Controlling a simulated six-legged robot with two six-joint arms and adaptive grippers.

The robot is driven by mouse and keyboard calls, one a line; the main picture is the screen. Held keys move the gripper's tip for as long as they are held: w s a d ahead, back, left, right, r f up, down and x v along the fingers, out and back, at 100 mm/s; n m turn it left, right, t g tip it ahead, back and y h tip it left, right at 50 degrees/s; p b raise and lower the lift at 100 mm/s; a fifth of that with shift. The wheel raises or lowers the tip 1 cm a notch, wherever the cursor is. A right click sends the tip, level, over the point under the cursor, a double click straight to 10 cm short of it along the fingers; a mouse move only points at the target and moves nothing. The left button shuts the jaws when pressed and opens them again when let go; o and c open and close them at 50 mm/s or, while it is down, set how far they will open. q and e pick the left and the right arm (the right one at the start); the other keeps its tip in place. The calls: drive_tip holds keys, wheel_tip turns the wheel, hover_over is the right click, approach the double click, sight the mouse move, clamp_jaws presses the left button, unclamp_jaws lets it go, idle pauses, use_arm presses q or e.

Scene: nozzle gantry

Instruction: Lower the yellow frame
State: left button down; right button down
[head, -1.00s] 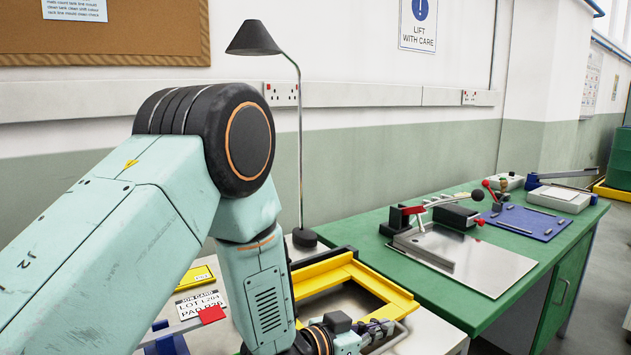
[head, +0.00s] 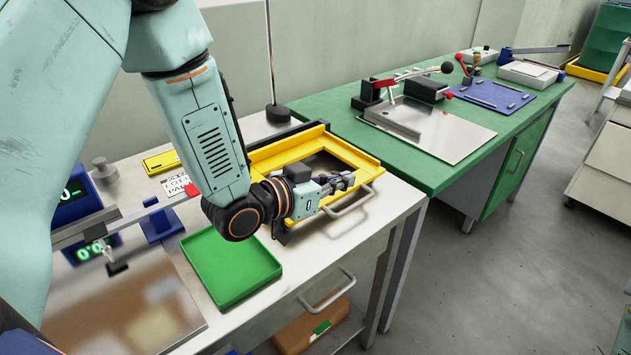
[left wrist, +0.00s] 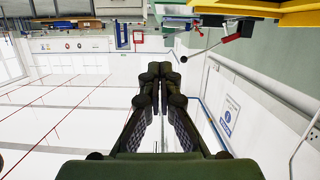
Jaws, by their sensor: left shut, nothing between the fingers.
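The yellow frame (head: 365,161) is a rectangular frame at the far right part of the near grey table, seen in the head view. A metal bar handle (head: 350,203) shows at its front right. My left gripper (head: 348,180) is shut and empty. In the head view it overlaps the frame's front part; whether it touches the frame I cannot tell. My arm hides part of the frame's left side. In the left wrist view the fingers (left wrist: 160,72) are together, and a yellow edge (left wrist: 285,18) shows at the top right. My right gripper is not in view.
A green tray (head: 232,278) lies on the grey table left of my gripper. A lamp base (head: 279,112) stands behind the frame. The green bench (head: 420,178) behind carries a metal plate (head: 440,135) and a blue mat (head: 492,96). Open floor lies to the right.

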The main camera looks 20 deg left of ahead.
use_arm(q)
drive_tip(key=v, duration=0.6)
drive_tip(key=shift+f+p, duration=0.25)
drive_tip(key=shift+p, duration=0.05)
